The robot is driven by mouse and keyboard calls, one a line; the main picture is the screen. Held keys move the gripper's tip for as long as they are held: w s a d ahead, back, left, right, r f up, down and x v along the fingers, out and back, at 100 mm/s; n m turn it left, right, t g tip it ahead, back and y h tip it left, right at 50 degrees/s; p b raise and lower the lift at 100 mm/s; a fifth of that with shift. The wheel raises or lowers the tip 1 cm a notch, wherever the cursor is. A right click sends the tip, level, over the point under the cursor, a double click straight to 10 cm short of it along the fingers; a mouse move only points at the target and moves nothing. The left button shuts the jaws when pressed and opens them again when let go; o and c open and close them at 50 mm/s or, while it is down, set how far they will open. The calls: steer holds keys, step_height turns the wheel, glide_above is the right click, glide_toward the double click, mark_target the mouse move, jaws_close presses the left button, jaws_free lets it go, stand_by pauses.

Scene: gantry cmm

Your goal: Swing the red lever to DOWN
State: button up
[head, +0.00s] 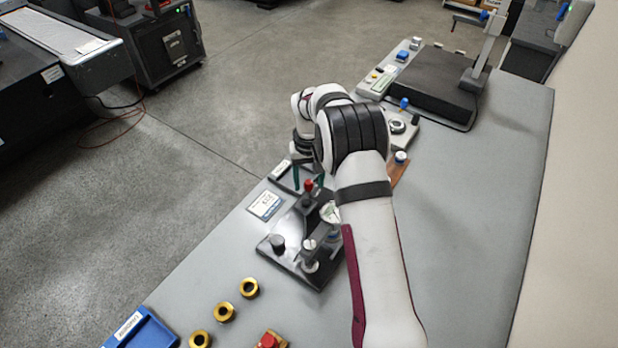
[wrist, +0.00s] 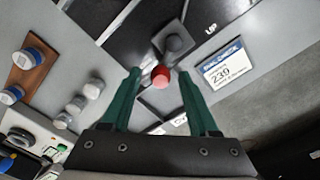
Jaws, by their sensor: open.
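The lever has a red knob (head: 308,186) on a dark fixture (head: 313,273) near the table's left edge. In the wrist view the red knob (wrist: 161,77) appears between the green fingertips of my gripper (wrist: 159,73), with a gap on each side. I cannot tell its exact depth relative to the tips. My gripper is open and also shows in the head view (head: 308,179), just above the knob. A white UP label (wrist: 210,28) is on the dark plate. No DOWN label is readable. My arm hides part of the fixture's right side.
A label card (head: 265,205) lies left of the fixture. Several brass rings (head: 225,312) and a blue tray (head: 141,329) are in front. A brown board (wrist: 27,67) with blue-topped pieces and a black granite block (head: 430,85) stand farther back. The table's right side is clear.

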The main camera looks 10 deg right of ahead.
mark_target(309, 182)
step_height(309, 182, up, 16)
steer(key=shift+f, duration=0.1)
stand_by(0.4)
steer(key=s+a+r+m, duration=0.1)
steer(key=s+r, duration=0.4)
steer(key=s, duration=0.5)
steer(key=s+a+f+m+y, duration=0.1)
steer(key=s+f+m, duration=0.1)
steer(key=s, duration=1.1)
steer(key=s+a+f+m, duration=0.1)
steer(key=s+f+m, duration=0.1)
steer(key=s, duration=1.2)
steer(key=shift+s+a+f+y, duration=0.15)
steer(key=shift+a+y, duration=0.25)
